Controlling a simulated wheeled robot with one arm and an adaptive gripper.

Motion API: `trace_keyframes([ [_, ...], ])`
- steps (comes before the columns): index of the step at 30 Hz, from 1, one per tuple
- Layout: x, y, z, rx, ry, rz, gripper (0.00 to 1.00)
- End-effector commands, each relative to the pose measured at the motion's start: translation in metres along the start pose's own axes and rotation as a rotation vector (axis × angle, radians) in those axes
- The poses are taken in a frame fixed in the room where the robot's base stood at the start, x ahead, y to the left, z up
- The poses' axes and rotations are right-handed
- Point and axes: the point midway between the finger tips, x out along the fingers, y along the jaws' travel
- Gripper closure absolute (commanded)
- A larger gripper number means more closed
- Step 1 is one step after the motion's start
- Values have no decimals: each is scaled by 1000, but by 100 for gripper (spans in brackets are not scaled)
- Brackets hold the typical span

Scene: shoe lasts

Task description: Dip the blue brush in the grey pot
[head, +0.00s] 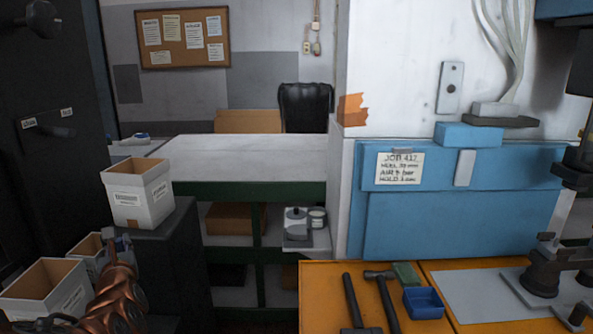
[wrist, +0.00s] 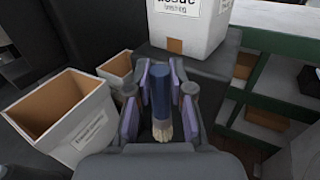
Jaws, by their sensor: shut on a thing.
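My gripper (wrist: 160,100) is shut on the blue brush (wrist: 161,86) in the wrist view. The blue handle is between the two fingers, and its pale bristles show below it, toward the palm in the picture. I cannot tell whether the pot is open on top. In the head view my arm is at the lower left, well left of the pot; the brush cannot be made out there. The pot is not seen in the wrist view.
An open white box (head: 137,195) stands on a dark cabinet, with more open boxes (head: 50,295) at lower left, close to my arm. A green-framed bench (head: 240,158) stands behind. An orange table (head: 320,290) at right holds hammers and a blue tray (head: 427,303).

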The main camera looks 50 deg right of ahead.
Motion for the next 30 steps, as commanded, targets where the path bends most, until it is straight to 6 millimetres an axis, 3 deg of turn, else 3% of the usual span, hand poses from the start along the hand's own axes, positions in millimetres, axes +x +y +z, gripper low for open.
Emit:
trace_keyframes([
  [6,30,-39,45,1,-11,-69,100],
  [13,58,-88,81,-2,-12,-158,100],
  [23,107,-179,66,-11,4,-290,100],
  [30,133,-261,56,-12,9,-397,100],
])
